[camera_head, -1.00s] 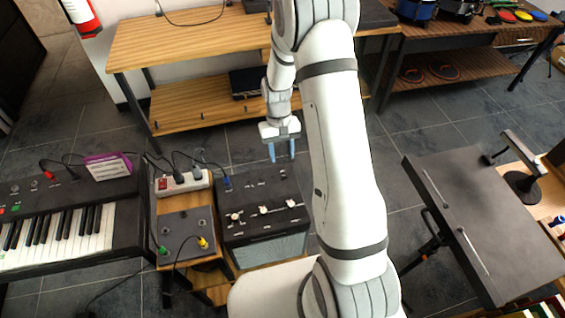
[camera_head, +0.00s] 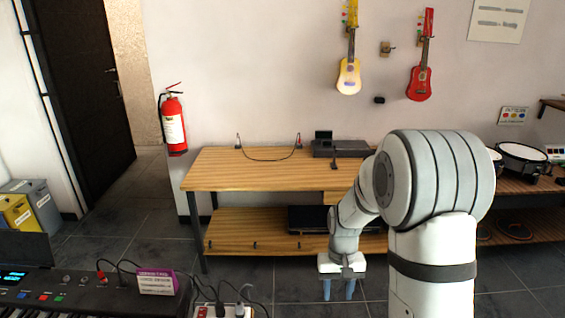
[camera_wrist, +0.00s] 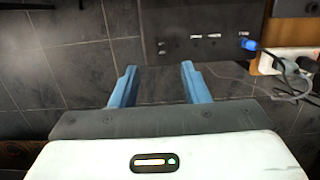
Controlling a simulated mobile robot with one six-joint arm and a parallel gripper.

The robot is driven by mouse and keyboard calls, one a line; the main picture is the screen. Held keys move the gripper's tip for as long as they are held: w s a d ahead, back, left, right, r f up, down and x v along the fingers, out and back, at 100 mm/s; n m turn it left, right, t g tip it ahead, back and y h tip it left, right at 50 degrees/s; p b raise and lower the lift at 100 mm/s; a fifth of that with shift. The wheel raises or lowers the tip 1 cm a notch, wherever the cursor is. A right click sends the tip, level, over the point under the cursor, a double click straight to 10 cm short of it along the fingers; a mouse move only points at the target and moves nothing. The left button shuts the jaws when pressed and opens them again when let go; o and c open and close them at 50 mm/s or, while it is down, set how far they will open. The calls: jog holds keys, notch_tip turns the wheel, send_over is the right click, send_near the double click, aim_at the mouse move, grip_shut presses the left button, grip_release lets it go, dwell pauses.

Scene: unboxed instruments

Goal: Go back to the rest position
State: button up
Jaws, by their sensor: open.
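My gripper (camera_head: 340,290) hangs from my folded arm with its two blue fingers pointing down, in front of the wooden shelf table. In the wrist view my gripper (camera_wrist: 158,85) shows both blue fingers apart with nothing between them. Beyond the fingers in the wrist view is a dark amplifier panel (camera_wrist: 185,25) with a blue plug (camera_wrist: 248,44) in it. The gripper is apart from everything around it.
The wooden shelf table (camera_head: 260,168) stands behind my gripper, with a cable and a dark device (camera_head: 342,148) on top. A keyboard (camera_head: 85,290) and a power strip (camera_head: 222,311) are at lower left. A fire extinguisher (camera_head: 174,125) hangs on the wall. Grey floor lies between.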

jog(key=s+r+t, duration=0.5)
jog(key=s+r, duration=1.1)
jog(key=s, duration=0.2)
jog(key=shift+s+d+r+b, duration=0.15)
jog(key=shift+s+r+b, duration=0.2)
jog(key=shift+s, duration=0.05)
jog(key=shift+c, duration=0.6)
